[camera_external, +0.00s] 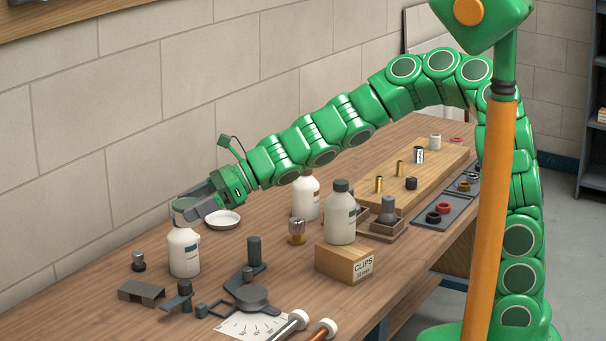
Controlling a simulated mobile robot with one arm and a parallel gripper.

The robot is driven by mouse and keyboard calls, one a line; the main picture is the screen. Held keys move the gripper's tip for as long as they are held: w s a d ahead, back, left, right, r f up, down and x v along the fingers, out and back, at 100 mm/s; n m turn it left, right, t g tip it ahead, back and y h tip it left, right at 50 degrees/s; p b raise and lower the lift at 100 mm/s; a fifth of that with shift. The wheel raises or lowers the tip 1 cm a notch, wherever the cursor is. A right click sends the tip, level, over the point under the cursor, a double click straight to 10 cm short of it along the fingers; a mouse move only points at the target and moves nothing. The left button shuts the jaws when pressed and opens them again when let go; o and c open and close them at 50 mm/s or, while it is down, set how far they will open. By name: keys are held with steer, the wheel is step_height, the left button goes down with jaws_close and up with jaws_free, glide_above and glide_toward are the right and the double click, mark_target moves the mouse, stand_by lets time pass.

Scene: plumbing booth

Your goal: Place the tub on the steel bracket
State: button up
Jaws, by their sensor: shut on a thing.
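The tub is probably the white bottle-shaped container (184,255) with a grey cap and small label at the left of the table. My gripper (187,210) is shut on it at the cap and neck, reaching in from the upper right. The tub is upright; I cannot tell whether its base touches the table. The steel bracket is probably the low grey channel-shaped piece (141,292) on the table, in front and to the left of the tub. No tub rests on it.
A dark post fixture (253,255) and a flat round grey piece (252,297) stand right of the tub. A white dish (222,219) lies behind it. Another bottle (340,218) stands on the CLIPS box (346,262). A small dark fitting (138,261) stands left of the tub.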

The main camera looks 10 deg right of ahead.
steer(key=shift+s+a+f, duration=0.1)
steer(key=shift+s+f, duration=0.05)
steer(key=shift+s, duration=0.55)
steer(key=shift+w+f, duration=0.2)
steer(key=shift+f, duration=2.1)
steer(key=w+a+f, duration=0.4)
steer(key=w+a, duration=0.1)
steer(key=a, duration=0.3)
glide_above(146, 287)
steer(key=d, duration=0.1)
steer(key=f, duration=0.4)
steer(key=shift+s+d+f, duration=0.15)
steer(key=shift+s+f, duration=0.15)
steer(key=shift+s, duration=0.1)
steer(key=shift+w+a+f, duration=0.3)
steer(key=shift+a+f, duration=0.25)
steer(key=shift+f, duration=1.65)
steer(key=shift+f, duration=0.15)
steer(key=o, duration=1.1)
